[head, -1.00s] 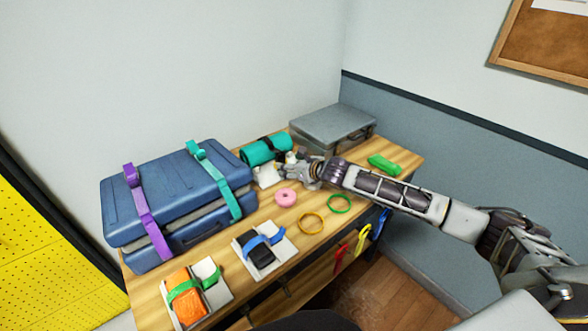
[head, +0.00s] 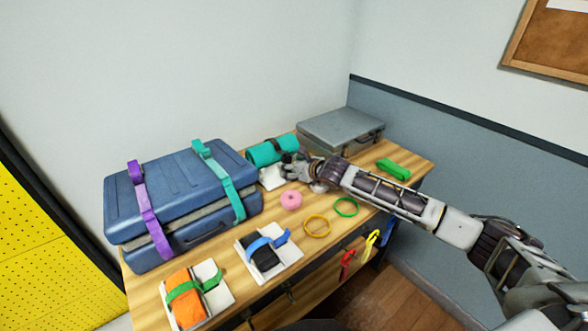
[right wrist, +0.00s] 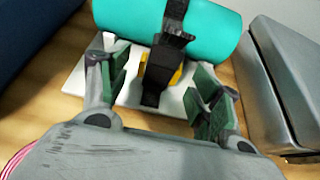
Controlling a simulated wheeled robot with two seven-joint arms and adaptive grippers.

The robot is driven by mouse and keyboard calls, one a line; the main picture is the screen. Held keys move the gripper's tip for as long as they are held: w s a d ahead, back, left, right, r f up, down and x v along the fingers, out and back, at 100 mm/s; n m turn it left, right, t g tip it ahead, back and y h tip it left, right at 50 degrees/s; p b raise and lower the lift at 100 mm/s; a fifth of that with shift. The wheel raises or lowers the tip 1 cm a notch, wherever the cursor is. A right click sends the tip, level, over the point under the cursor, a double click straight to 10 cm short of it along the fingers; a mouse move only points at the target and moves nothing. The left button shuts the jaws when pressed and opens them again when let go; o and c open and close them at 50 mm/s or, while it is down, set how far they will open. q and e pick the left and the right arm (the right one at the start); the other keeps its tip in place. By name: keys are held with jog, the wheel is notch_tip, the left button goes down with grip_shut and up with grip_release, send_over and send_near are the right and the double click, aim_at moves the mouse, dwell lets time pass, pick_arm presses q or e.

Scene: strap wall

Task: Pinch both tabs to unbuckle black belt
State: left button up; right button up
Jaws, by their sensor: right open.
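A teal roll (head: 266,152) lies on a white plate (head: 271,179) at the back of the workbench. In the right wrist view the black belt (right wrist: 177,18) runs over the teal roll (right wrist: 215,32), down to a black buckle (right wrist: 157,73) with yellow showing at its sides. My right gripper (right wrist: 160,78) is open, with one green-padded finger on each side of the buckle. Gaps show between pads and buckle, so it holds nothing. In the head view my right gripper (head: 297,168) hides most of the buckle. My left gripper is not in view.
A blue suitcase (head: 180,190) with purple and teal straps stands left; a grey case (head: 340,130) stands back right. A pink ring (head: 291,200), yellow ring (head: 317,225), green ring (head: 346,206) and green bundle (head: 393,168) lie nearby. Two strapped pads sit in front.

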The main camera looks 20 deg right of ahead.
jog(key=shift+w+a+f+b, duration=0.2)
jog(key=shift+w+b, duration=0.2)
jog(key=shift+w+a, duration=0.1)
jog(key=shift+w, duration=0.1)
jog(key=shift+w+f+p, duration=0.15)
jog(key=shift+w+p, duration=0.1)
jog(key=shift+p, duration=0.1)
jog(key=shift+x, duration=0.8)
jog(key=shift+w+a+p, duration=0.1)
jog(key=shift+w+p, duration=0.05)
jog(key=shift+p, duration=0.15)
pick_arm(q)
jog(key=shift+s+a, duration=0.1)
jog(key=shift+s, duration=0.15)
pick_arm(e)
jog(key=shift+w+f, duration=0.15)
